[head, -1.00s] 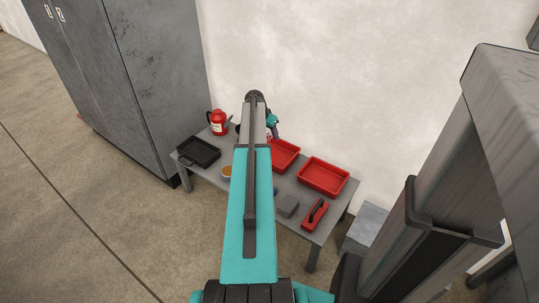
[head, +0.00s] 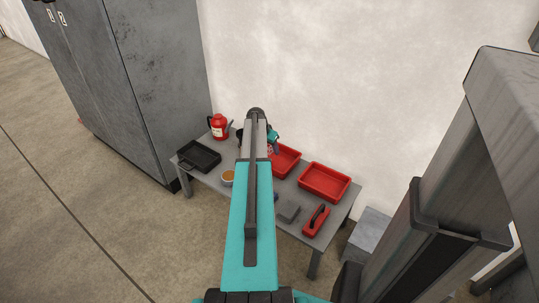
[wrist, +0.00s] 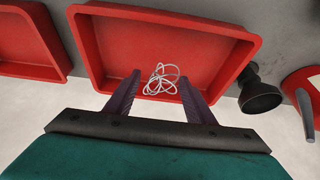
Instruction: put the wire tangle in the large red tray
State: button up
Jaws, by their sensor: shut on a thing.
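The wire tangle (wrist: 161,80) is a small bundle of thin white loops. My gripper (wrist: 160,84) is shut on it, with the tangle between its two dark purple fingers. In the wrist view they are over a red tray (wrist: 165,10), which fills the middle of the picture; I cannot tell the exact height above its floor. In the head view this tray (head: 287,161) is partly hidden by my arm, and the tangle cannot be made out. A second red tray (head: 324,181) stands to its right; which is larger is hard to tell.
A black object (wrist: 259,91) stands close beside the tray.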

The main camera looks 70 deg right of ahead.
aim_at(270, 154)
jog(key=shift+f+b, duration=0.4)
jog(key=shift+f, duration=1.6)
jog(key=shift+f, duration=0.2)
jog(key=o, duration=1.1)
jog(key=shift+r, duration=0.15)
jog(key=p+v, duration=0.2)
jog(key=v, duration=1)
